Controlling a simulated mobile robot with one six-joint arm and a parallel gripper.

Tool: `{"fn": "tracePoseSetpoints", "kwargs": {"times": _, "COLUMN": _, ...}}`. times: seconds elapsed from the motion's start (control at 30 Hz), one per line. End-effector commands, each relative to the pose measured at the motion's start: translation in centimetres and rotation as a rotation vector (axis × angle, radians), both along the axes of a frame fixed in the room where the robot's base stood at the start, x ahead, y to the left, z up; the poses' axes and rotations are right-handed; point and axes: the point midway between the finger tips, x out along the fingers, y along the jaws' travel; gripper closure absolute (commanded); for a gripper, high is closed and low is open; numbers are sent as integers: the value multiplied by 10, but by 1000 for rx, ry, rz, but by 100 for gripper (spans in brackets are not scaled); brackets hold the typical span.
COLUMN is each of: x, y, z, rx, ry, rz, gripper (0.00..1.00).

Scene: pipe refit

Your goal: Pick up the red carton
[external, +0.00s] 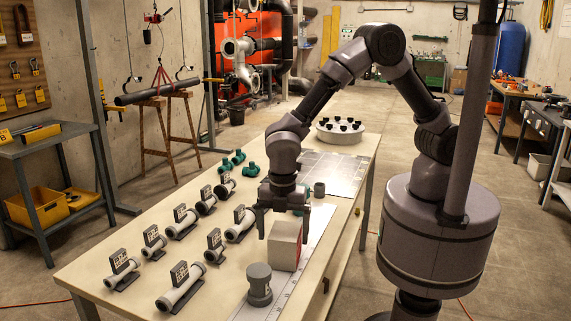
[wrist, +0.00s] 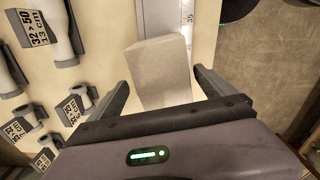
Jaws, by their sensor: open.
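In the wrist view my gripper (wrist: 158,66) is open, with a gap between each finger and the carton. I cannot tell how far the fingertips reach below its top.
A grey cylindrical fitting (external: 259,284) stands just in front of the carton. A ruler strip (external: 303,262) runs along the table's right side. Several labelled pipe pieces (external: 181,289) lie to the left. Green fittings (external: 250,169) and a round tray (external: 340,136) are farther back.

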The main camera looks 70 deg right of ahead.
Motion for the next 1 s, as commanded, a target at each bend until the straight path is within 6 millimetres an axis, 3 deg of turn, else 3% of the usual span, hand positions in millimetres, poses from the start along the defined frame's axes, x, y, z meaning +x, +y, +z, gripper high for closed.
{"fn": "tracePoseSetpoints", "kwargs": {"times": 0.27, "x": -3, "y": -9, "z": -49, "rx": 0, "ry": 1, "rz": -2, "gripper": 6}}
{"fn": "tracePoseSetpoints", "kwargs": {"times": 0.47, "x": -2, "y": -8, "z": -50, "rx": 0, "ry": 0, "rz": -2, "gripper": 6}}
{"fn": "tracePoseSetpoints", "kwargs": {"times": 0.57, "x": -2, "y": -8, "z": -49, "rx": 0, "ry": 0, "rz": -2, "gripper": 22}}
{"fn": "tracePoseSetpoints", "kwargs": {"times": 0.9, "x": -3, "y": -8, "z": -49, "rx": 0, "ry": 0, "rz": -2, "gripper": 88}}
{"fn": "tracePoseSetpoints", "kwargs": {"times": 1.0, "x": -2, "y": -8, "z": -49, "rx": 1, "ry": -1, "rz": -2, "gripper": 88}}
